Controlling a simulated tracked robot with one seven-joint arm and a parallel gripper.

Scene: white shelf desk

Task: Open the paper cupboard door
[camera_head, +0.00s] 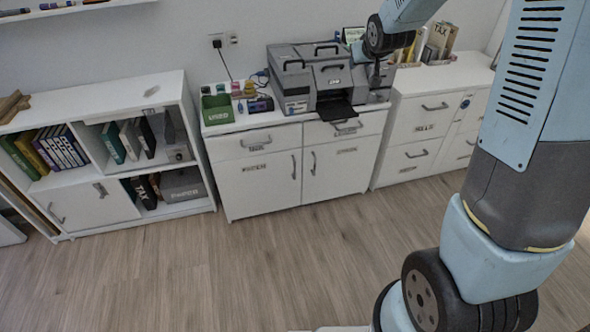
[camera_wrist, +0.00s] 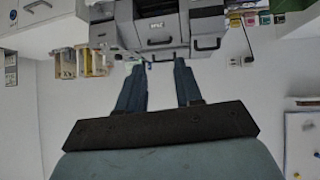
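The paper cupboard door (camera_head: 258,188) is the left door of the white middle cabinet (camera_head: 234,209), below a drawer. It carries a dark label reading like PAPER and looks shut. Its upright handle (camera_head: 294,167) is near its right edge. My gripper (camera_head: 376,78) is high at the right side of the grey printer, above and right of the door and well apart from it. In the wrist view my gripper (camera_wrist: 159,68) has its two fingers apart with nothing between them. The wrist view is upside down, and the paper door is not clear there.
A low bookshelf (camera_head: 180,88) stands left, white drawers (camera_head: 420,125) right. The floor in front is clear.

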